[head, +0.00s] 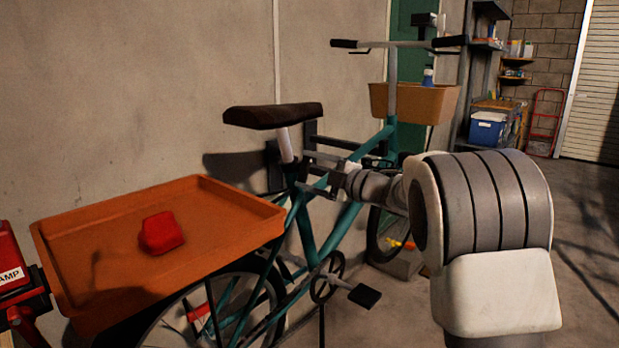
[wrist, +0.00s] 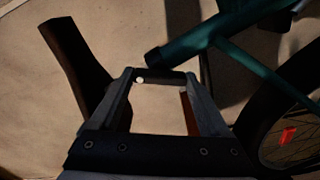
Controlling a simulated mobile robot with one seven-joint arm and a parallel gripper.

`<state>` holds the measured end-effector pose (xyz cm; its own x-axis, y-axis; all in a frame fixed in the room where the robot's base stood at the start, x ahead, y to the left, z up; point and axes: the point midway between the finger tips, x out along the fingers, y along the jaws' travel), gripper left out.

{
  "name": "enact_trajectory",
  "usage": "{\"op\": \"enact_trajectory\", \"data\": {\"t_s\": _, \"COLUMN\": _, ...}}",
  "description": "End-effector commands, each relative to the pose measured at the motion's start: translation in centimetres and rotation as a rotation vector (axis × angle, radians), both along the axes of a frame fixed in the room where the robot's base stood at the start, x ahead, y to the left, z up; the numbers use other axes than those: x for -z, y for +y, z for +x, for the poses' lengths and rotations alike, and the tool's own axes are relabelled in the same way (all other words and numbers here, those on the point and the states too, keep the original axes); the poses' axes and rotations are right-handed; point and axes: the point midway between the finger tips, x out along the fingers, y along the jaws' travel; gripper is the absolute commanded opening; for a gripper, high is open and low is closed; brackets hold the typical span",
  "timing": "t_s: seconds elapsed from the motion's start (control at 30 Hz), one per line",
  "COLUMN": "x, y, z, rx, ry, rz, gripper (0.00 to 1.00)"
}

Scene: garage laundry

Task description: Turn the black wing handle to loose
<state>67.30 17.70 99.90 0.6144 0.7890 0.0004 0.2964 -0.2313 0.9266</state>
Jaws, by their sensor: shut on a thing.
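My gripper reaches from the right to the teal bicycle (head: 318,245), just below its dark saddle (head: 272,115). Its fingertips (head: 308,172) are near the white seat post. In the wrist view the two fingers of my gripper (wrist: 160,78) stand apart, with a short black bar, which looks like the black wing handle (wrist: 166,76), spanning between their tips. My gripper is shut on it. A small pale round spot shows at the bar's left end. In the head view I cannot make out the handle beside my gripper and the dark clamp parts.
An orange tray (head: 105,233) with a red object (head: 161,232) in it is at the left. A red stand marked "AMP" (head: 12,270) is at the left edge. The teal frame tube (wrist: 215,35) passes close to my fingers. The floor at right is clear.

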Motion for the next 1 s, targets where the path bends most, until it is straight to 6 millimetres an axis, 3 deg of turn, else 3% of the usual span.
{"op": "enact_trajectory", "data": {"t_s": 0.5, "x": 0.17, "y": -0.16, "z": 0.04, "rx": 0.003, "ry": -0.295, "rz": -0.234, "gripper": 0.24}}
{"op": "enact_trajectory", "data": {"t_s": 1.0, "x": 0.14, "y": -0.16, "z": 0.06, "rx": 0.003, "ry": -0.37, "rz": -0.292, "gripper": 0.24}}
